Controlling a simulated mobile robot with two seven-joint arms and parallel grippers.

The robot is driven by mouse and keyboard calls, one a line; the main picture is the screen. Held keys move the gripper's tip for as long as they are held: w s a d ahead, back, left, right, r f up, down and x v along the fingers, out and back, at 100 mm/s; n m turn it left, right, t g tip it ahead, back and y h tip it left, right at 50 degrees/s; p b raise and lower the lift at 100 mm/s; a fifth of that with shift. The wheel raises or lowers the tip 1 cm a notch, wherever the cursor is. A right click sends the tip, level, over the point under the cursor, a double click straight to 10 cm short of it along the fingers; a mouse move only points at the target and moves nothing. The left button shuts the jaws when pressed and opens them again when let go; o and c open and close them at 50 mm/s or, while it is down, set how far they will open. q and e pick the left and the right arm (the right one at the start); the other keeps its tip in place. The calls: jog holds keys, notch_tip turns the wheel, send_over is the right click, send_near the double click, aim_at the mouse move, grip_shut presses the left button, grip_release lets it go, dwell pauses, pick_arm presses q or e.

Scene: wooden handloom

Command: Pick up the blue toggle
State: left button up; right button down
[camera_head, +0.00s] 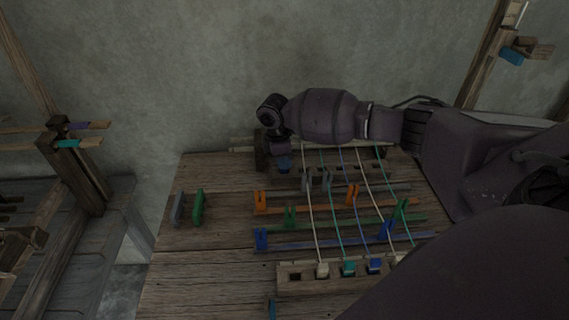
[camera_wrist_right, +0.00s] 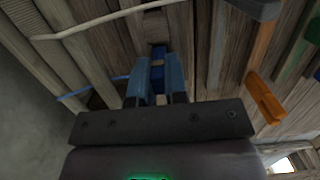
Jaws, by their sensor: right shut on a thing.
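My right gripper (camera_head: 285,163) points down at the back left end of the rear wooden rail, near the wall. In the right wrist view the right gripper (camera_wrist_right: 157,90) is shut on the blue toggle (camera_wrist_right: 157,62), a small dark blue piece between its two blue fingers. The toggle appears to be at the wooden strip; I cannot tell whether it is seated or lifted. My left gripper is not in view.
A front rail (camera_head: 295,277) holds several coloured toggles with strings running back. Between the rails lie bars with orange (camera_head: 260,203), green and blue (camera_head: 261,239) uprights. Grey and green pieces (camera_head: 198,207) stand at left. The left tabletop (camera_head: 200,250) is mostly clear.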

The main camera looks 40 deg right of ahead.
pick_arm(q)
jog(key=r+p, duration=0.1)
jog(key=p, duration=0.1)
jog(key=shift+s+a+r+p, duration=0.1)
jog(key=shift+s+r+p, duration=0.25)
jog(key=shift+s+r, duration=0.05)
pick_arm(e)
notch_tip(320, 180, up, 19)
jog(key=shift+f, duration=0.15)
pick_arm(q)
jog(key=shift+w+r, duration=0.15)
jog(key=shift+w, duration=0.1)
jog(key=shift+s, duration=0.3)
